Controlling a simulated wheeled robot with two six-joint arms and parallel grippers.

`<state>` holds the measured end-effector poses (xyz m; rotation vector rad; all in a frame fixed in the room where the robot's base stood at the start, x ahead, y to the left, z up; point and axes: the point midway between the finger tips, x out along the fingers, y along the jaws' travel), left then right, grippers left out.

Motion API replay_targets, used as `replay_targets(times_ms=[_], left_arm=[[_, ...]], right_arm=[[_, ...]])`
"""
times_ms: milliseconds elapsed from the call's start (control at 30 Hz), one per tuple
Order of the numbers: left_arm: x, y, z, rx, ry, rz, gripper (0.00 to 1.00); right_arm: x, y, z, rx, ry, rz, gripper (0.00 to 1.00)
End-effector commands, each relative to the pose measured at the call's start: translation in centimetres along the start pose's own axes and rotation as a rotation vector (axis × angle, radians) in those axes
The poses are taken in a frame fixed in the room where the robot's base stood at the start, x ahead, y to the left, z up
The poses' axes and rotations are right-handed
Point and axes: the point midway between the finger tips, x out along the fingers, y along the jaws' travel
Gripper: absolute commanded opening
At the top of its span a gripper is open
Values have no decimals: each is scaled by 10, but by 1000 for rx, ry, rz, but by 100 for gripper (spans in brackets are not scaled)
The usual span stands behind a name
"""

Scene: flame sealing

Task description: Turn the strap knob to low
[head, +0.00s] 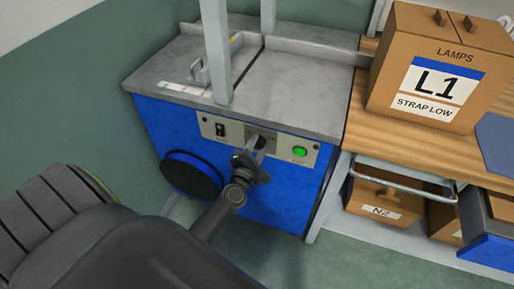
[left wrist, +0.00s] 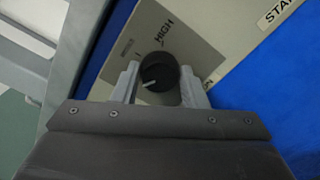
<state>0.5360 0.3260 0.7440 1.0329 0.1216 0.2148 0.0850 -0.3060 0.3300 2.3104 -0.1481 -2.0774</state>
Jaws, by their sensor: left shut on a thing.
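The strap knob (left wrist: 159,72) is a round black dial with a white pointer line, on a beige panel marked HIGH, in the left wrist view. Its pointer aims to the lower left in that view, away from the word HIGH. My left gripper (left wrist: 160,88) has one finger on each side of the knob and is shut on it. In the head view my left gripper (head: 257,149) is at the middle of the control panel (head: 282,146) on the blue machine and hides most of the knob. My right gripper is not in view.
A black switch (head: 220,130) and a green button (head: 299,152) flank the knob. The grey machine top (head: 300,90) has an upright post (head: 217,50).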

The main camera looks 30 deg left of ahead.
Motion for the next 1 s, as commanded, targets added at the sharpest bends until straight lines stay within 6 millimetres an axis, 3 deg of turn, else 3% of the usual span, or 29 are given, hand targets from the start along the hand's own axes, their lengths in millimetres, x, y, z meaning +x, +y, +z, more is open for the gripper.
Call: replay_targets(times_ms=[367, 400, 533, 833, 1000], left_arm=[[-1, -2, -1, -9, 3, -4, 16], [-1, -2, -1, -9, 3, -4, 43], [-1, -2, -1, -8, 2, -3, 60], [-2, -1, 0, -6, 1, -2, 60], [-17, -2, -1, -6, 2, -3, 60]], right_arm=[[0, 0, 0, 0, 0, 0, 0], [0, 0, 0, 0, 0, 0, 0], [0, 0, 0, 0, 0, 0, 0], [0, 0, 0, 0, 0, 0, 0], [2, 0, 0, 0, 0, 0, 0]])
